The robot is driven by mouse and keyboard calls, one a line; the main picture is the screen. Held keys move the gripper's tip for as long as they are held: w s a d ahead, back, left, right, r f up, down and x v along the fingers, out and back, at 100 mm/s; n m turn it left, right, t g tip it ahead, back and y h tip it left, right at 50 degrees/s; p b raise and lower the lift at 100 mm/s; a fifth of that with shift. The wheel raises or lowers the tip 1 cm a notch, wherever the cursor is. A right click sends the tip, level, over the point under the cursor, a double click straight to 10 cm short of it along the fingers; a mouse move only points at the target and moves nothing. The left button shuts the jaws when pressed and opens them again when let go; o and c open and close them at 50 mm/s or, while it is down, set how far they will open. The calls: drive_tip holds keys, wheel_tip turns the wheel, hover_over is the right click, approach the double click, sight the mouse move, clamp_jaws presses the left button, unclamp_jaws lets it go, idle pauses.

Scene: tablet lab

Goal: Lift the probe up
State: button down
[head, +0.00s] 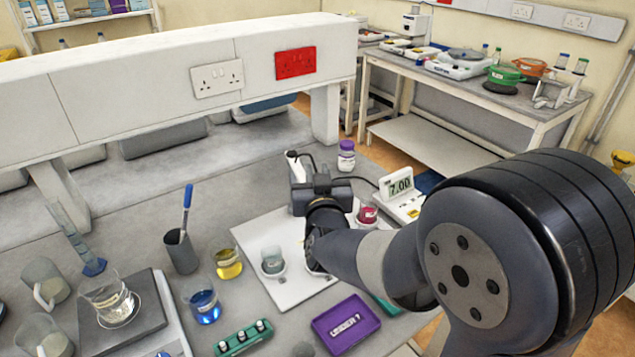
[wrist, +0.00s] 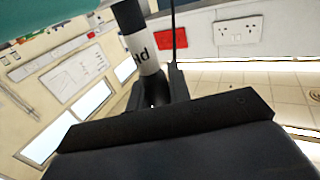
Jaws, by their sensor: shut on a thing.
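The probe (head: 296,167) is a white stick with a dark top and a thin dark cable. My gripper (head: 302,192) is shut on it above the back part of a white board (head: 292,291). In the wrist view, the probe (wrist: 148,54) stands slightly tilted between the jaws of my gripper (wrist: 157,97), with black and white bands and part of a printed label. The probe's lower end is hidden behind my gripper in the head view, so I cannot tell whether it touches anything. The meter (head: 399,184) reads 7.00.
A purple-capped bottle (head: 346,156) is behind. A yellow-liquid beaker (head: 228,265), a blue-liquid beaker (head: 203,305) and a dark pen cup (head: 181,252) stand left. A purple tray (head: 346,325) lies in front.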

wheel_tip(320, 180, up, 4)
drive_tip(key=shift+r+p, duration=0.15)
drive_tip(key=shift+p, duration=0.35)
drive_tip(key=c, duration=1.3)
unclamp_jaws()
drive_tip(key=s, duration=0.3)
drive_tip(key=s+b, duration=0.1)
drive_tip(key=s, duration=0.3)
drive_tip(key=s+d, duration=0.1)
drive_tip(key=s, duration=0.2)
drive_tip(key=shift+s+b, duration=0.35)
drive_tip(key=shift+b, duration=0.05)
drive_tip(key=shift+w, duration=0.1)
